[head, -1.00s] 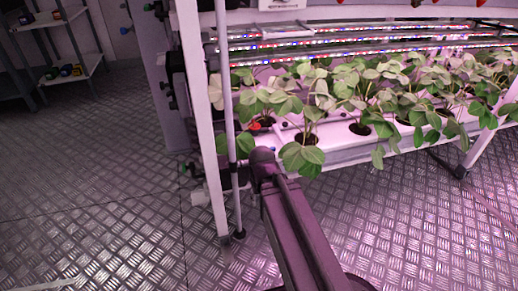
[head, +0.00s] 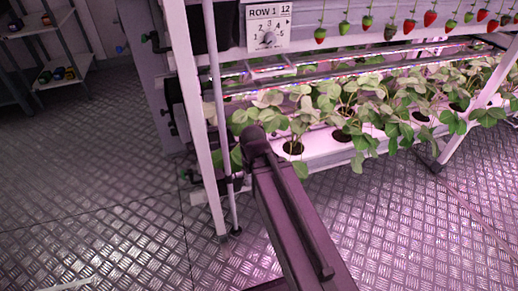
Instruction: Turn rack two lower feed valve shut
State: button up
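A rack (head: 203,150) with a white post and a thin grey pipe beside it stands just left of centre in the head view. Small dark fittings sit along its left side. A small greenish fitting (head: 184,175) and a pale pipe piece (head: 196,198) are low beside the post. They are too small to tell which is the lower feed valve or how its handle lies. My arm reaches up from the bottom and its dark joint covers part of the rack near the post. My gripper is not visible.
A sign (head: 267,26) reading "ROW 1" and hanging berries (head: 430,18) are above strawberry plants (head: 340,110) in a white trough (head: 325,152). Shelving (head: 62,80) with small items is at the upper left. The metal floor (head: 90,190) at left is clear.

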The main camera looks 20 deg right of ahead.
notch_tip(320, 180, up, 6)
jog(key=p, duration=0.4)
dwell(0.4)
